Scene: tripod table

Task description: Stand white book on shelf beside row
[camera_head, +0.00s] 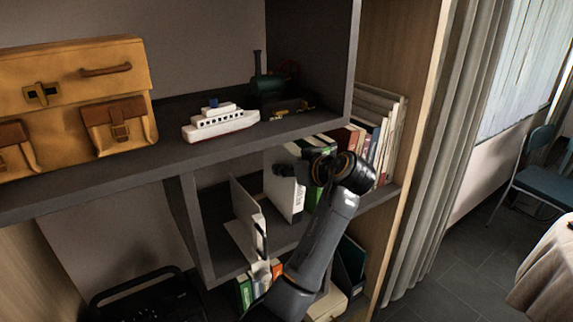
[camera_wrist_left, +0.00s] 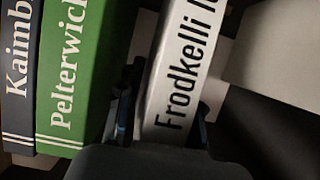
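The white book (camera_head: 284,198) is upright in the middle shelf compartment, left of the row of books (camera_head: 378,150). My left gripper (camera_head: 284,170) reaches into this compartment and is at the book's spine. Whether the white book's base touches the shelf is hidden. My right gripper is not in view.
A pale bookend (camera_head: 243,222) stands left of the white book, with bare shelf between. The upper shelf (camera_head: 165,155) is above, holding a toy ship (camera_head: 220,122), a toy locomotive (camera_head: 268,85) and a yellow bag (camera_head: 75,90). More books (camera_head: 262,275) are below.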

